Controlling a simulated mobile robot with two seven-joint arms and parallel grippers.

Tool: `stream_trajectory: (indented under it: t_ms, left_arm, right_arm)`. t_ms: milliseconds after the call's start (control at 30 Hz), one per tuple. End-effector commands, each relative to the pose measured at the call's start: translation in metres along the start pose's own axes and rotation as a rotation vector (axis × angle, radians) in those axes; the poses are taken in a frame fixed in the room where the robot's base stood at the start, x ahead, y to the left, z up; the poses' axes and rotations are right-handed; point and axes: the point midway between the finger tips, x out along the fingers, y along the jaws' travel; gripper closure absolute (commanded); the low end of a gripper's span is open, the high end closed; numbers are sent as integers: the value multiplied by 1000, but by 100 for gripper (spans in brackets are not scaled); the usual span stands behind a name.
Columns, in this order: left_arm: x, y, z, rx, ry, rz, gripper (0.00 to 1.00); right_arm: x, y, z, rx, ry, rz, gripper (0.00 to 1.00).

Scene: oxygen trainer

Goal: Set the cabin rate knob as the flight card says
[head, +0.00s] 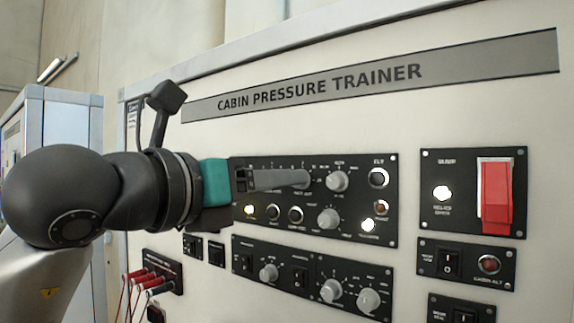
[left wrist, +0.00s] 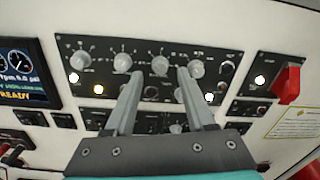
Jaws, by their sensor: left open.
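The upper black control panel (head: 350,160) carries a row of grey knobs; their small labels are too fine to read surely, so I cannot tell which one is the cabin rate knob. My left gripper (head: 305,180) points at this panel, its finger hiding part of the row. One grey knob (head: 337,181) shows just right of the fingertip. In the left wrist view my open left gripper (left wrist: 159,74) has a grey knob (left wrist: 160,65) between its fingertips; contact cannot be told. Neighbouring knobs (left wrist: 122,62) and (left wrist: 196,68) sit by the fingertips. No flight card is legible. My right gripper is not in view.
A red guarded switch (head: 496,197) stands out at the right. A lower panel with knobs (head: 331,290) lies below. Red plugs with cables (head: 140,276) hang at lower left. A screen reading READY (left wrist: 25,75) and a yellow-edged placard (left wrist: 298,122) flank the panel.

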Motion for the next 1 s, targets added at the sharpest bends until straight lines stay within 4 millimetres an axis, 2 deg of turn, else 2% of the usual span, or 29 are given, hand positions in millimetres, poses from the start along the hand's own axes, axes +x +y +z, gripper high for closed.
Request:
stream_trajectory:
  t_ms: [100,200,567,1000]
  left_arm:
    - [16,0,2,-2,2,-1,45]
    - [24,0,1,-1,1,-1,45]
    - [29,0,-1,0,0,-1,45]
    - [28,0,0,0,0,-1,94]
  right_arm:
    - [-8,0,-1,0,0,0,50]
    - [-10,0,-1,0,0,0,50]
    - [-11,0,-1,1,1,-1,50]
    - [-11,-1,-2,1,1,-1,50]
